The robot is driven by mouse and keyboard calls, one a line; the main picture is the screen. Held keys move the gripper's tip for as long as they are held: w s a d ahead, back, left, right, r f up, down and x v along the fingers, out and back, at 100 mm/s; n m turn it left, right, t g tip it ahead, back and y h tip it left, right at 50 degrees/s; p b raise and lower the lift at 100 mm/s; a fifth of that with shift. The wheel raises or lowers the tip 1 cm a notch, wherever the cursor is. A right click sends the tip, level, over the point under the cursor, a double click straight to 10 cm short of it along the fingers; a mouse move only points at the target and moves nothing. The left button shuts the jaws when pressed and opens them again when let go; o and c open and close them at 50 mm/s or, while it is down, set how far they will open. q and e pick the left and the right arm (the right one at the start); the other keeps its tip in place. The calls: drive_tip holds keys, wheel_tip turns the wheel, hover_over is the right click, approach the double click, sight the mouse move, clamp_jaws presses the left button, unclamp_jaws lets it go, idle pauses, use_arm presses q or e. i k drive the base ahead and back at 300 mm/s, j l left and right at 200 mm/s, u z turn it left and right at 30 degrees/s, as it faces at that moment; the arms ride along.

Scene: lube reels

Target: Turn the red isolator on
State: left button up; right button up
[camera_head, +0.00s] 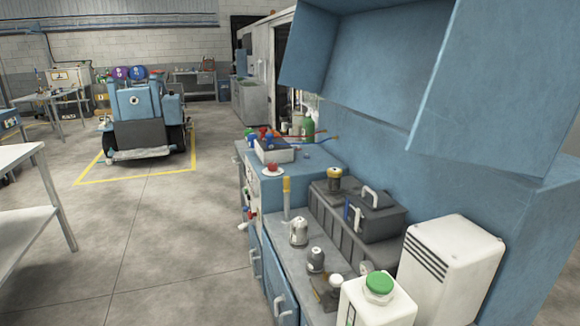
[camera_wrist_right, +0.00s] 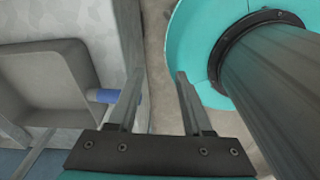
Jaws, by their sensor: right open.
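Small red parts (camera_head: 251,212) also show on the cabinet's front face. My right gripper (camera_wrist_right: 159,72) shows only in the right wrist view. Its two fingers are apart with nothing between them, and the isolator is not visible there. My left gripper is in neither view.
A grey toolbox (camera_head: 335,225), a white canister with a green cap (camera_head: 378,305) and a white vented box (camera_head: 450,265) crowd the bench. Blue panels overhang it. The floor (camera_head: 150,240) left of the cabinet is clear. A grey recess (camera_wrist_right: 45,85) lies left of my right fingers.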

sight(272, 167)
drive_tip(key=i+j+z, duration=0.2)
drive_tip(key=z, duration=0.25)
drive_tip(key=i+j+z, duration=0.3)
drive_tip(key=z, duration=0.15)
drive_tip(key=i+j+z, duration=0.25)
drive_tip(key=z, duration=0.15)
drive_tip(key=i+j+z, duration=0.1)
drive_tip(key=j, duration=0.3)
drive_tip(key=i+j, duration=0.15)
drive_tip(key=j, duration=0.25)
drive_tip(key=i+j+z, duration=0.15)
drive_tip(key=j, duration=0.25)
drive_tip(key=i+j, duration=0.1)
drive_tip(key=j, duration=0.3)
drive_tip(key=i+j+z, duration=0.15)
drive_tip(key=j, duration=0.25)
